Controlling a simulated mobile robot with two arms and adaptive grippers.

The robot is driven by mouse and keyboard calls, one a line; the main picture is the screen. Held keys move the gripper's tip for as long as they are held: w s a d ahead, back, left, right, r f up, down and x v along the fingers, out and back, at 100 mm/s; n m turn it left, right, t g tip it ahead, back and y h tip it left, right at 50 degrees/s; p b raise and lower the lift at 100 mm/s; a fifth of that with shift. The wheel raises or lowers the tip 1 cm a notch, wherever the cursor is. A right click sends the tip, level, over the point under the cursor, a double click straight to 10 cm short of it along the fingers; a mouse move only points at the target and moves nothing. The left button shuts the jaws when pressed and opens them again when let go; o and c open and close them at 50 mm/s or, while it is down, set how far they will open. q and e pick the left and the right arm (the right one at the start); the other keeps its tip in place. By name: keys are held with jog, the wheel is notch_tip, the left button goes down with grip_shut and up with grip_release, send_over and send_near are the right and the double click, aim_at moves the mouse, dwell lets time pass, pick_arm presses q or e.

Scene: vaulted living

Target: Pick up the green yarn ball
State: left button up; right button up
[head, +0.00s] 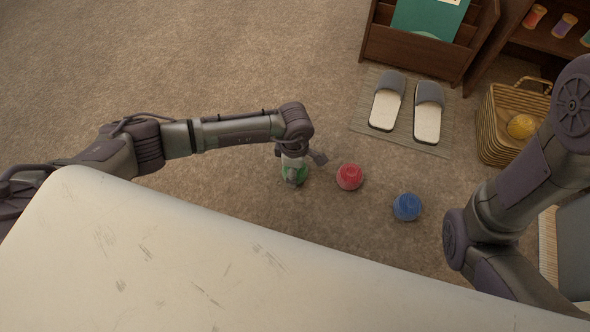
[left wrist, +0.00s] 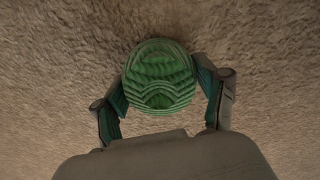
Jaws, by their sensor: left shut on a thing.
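The green yarn ball (left wrist: 158,76) sits between the two fingers of my left gripper (left wrist: 162,92) in the left wrist view, with carpet behind it. In the head view my left gripper (head: 294,176) points down over the carpet, and only slivers of the green yarn ball (head: 302,174) show around it. The gripper is shut on the ball. I cannot tell whether the ball touches the floor. My right gripper is not in view; only part of my right arm shows at the right.
A red yarn ball (head: 349,177) lies just right of the left gripper, and a blue one (head: 407,207) lies farther right. Slippers (head: 427,112) rest on a mat (head: 364,124). A wicker basket (head: 488,130) holds a yellow ball (head: 522,126). Carpet at the upper left is clear.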

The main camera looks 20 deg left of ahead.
pick_arm(q)
jog(key=shift+c, duration=0.9)
